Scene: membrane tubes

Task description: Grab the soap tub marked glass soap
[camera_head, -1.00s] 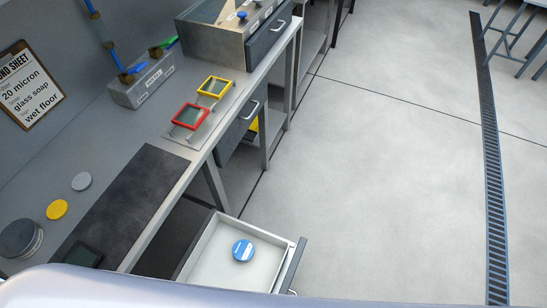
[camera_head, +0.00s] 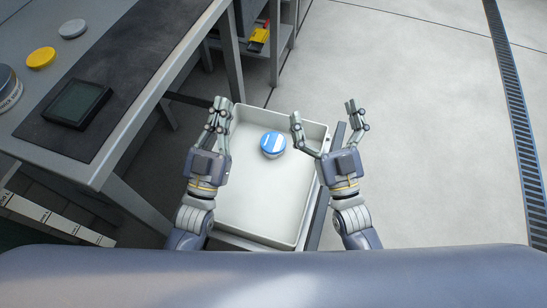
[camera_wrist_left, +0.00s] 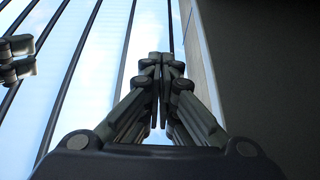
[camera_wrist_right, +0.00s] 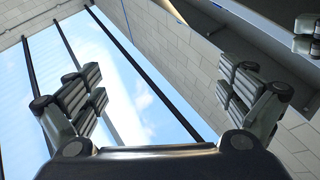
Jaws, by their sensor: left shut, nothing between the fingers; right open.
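A round tub with a blue and white lid (camera_head: 273,144) sits in the open white drawer (camera_head: 258,217), toward its far end. The writing on the lid is too small to read. My left gripper (camera_head: 219,108) is shut and empty, over the drawer's left edge in the head view. Its closed fingers also show in the left wrist view (camera_wrist_left: 161,65). My right gripper (camera_head: 325,113) is open and empty, to the right of the tub near the drawer's right wall. Its spread fingers show in the right wrist view (camera_wrist_right: 160,95). Neither gripper appears to touch the tub.
The bench (camera_head: 139,120) stands left of the drawer, with a dark mat, a black-framed device (camera_head: 76,103), a yellow disc (camera_head: 41,58) and a grey disc (camera_head: 72,28). A yellow item (camera_head: 259,38) lies on a shelf beyond. The floor at right is clear.

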